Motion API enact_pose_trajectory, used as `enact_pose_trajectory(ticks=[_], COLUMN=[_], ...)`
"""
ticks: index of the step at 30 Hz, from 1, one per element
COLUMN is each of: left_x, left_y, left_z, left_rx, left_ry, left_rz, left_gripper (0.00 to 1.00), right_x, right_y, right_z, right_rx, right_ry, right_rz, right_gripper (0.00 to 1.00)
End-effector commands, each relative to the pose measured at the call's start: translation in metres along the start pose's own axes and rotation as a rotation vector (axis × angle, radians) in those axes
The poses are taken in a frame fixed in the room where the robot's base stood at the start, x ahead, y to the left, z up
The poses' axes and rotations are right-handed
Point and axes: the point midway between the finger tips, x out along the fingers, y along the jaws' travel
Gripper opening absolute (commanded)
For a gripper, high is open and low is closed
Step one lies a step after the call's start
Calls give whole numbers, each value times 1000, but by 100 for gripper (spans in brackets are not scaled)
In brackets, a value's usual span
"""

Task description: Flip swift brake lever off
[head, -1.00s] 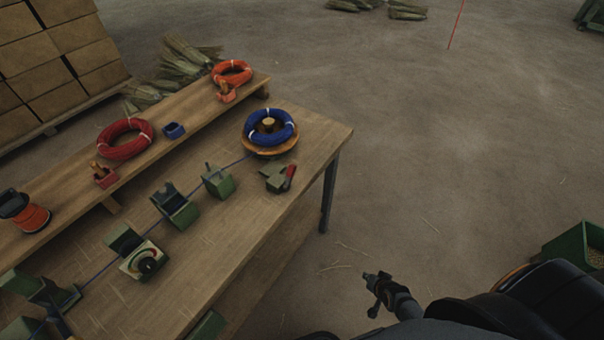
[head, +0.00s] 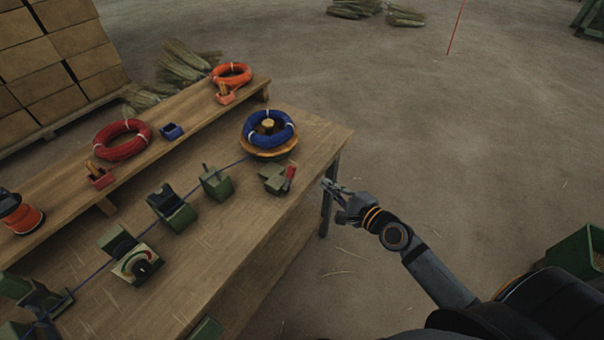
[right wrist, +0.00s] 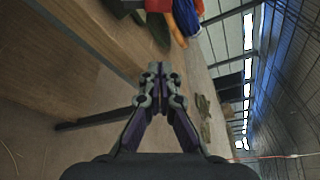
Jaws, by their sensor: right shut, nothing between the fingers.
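The swift (head: 267,149) is a round wooden turntable near the table's far right corner, bearing a blue wire coil (head: 270,128). The brake is a small green block (head: 273,178) in front of it, with a red lever (head: 290,172) standing up at its right side. The red lever also shows at the top of the right wrist view (right wrist: 184,16). My right gripper (head: 326,185) is shut and empty, just off the table's right edge, right of the lever and apart from it.
Blue wire runs from the coil through several green devices (head: 214,184) along the wooden table (head: 225,240). A raised shelf (head: 75,205) behind holds red and orange coils and small bins. A green bin (head: 574,252) stands far right.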

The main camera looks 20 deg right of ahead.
Motion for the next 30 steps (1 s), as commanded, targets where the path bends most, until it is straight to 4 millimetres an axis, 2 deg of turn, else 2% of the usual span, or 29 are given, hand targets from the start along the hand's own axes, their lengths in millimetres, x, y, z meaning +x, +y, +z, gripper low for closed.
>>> enact_pose_trajectory(ticks=[12, 14, 16, 21, 30], left_x=[1, -2, -14, -20, -20], left_y=[-1, -1, -2, -3, -3], left_z=[2, 1, 1, -1, -1], left_rx=[1, 1, 1, 1, 1], left_ry=[-2, -3, -4, -2, -2], left_rz=[-1, -1, -1, -1, -2], left_gripper=[40, 40, 40, 40, 40], right_x=[86, 95, 87, 81, 79], right_y=[-1, -2, -4, -1, 0], right_z=[1, 4, 19, 35, 38], right_rx=[3, 4, 4, 1, -1], right_ry=[-1, -3, -2, -1, -1], right_rz=[-3, -1, 1, 1, 1], right_gripper=[0, 0, 0, 0, 0])
